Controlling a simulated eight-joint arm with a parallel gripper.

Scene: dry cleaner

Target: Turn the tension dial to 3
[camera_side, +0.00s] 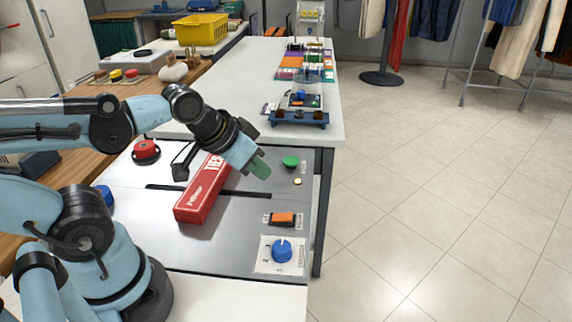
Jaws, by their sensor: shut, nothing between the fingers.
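The blue tension dial (282,250) sits on a white numbered plate (264,266) at the near right corner of the grey panel. Its numbers are too small to read surely, and I cannot tell which one the dial points to. My gripper (262,170), with greenish fingers, is shut and empty. It is over the far part of the panel, beyond the dial and apart from it, close to the right end of a red box.
The red box (203,190) lies on the panel (235,232). An orange rocker switch (283,218) is just beyond the dial. A green button (290,161) and a red button (146,150) are farther back. A blue rack (298,119) stands on the white table behind.

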